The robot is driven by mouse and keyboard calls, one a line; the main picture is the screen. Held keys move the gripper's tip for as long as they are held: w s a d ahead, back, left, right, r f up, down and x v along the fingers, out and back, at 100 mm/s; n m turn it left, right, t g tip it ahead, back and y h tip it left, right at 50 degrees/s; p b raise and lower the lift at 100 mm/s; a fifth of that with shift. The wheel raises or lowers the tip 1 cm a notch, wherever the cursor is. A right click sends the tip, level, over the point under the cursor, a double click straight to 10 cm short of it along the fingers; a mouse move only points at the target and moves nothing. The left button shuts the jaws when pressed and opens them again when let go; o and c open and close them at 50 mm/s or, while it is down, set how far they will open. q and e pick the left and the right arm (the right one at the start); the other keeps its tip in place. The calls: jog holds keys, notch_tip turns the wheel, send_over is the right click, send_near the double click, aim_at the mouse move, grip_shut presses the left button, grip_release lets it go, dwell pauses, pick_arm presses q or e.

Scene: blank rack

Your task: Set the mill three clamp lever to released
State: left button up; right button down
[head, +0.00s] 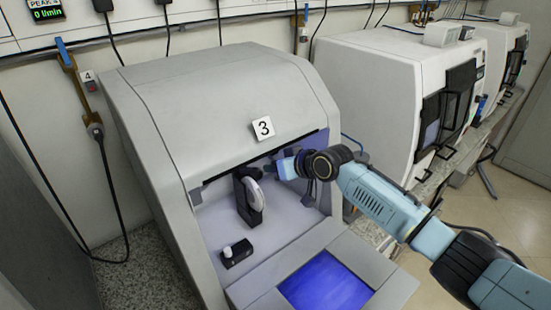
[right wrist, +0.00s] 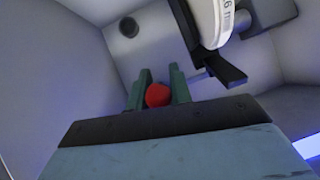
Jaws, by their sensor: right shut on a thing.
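Mill three (head: 170,130), a grey machine with a "3" label (head: 263,127), stands open at the front. My right gripper (head: 284,168) reaches into its chamber from the right. In the right wrist view, the two fingers of my right gripper (right wrist: 158,88) are shut on a red knob (right wrist: 157,96), which I take as the end of the clamp lever. The lever's arm is hidden behind the fingers, so its position cannot be told. A white disc (head: 255,195) stands upright in a black holder (head: 241,190); the disc also shows in the right wrist view (right wrist: 214,20). My left gripper is out of view.
A small black block with a white knob (head: 238,254) sits on the chamber floor. A panel with a blue screen (head: 325,283) lies in front of the opening. A white machine (head: 370,100) stands close on the right. The chamber walls leave little room around my gripper.

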jog(key=shift+r+g+p, duration=0.15)
jog(key=shift+g+p, duration=0.15)
jog(key=shift+p, duration=0.15)
jog(key=c, duration=1.3)
grip_release()
jog(key=b+v, duration=0.1)
jog(key=v, duration=1.2)
jog(key=shift+s+r, duration=0.2)
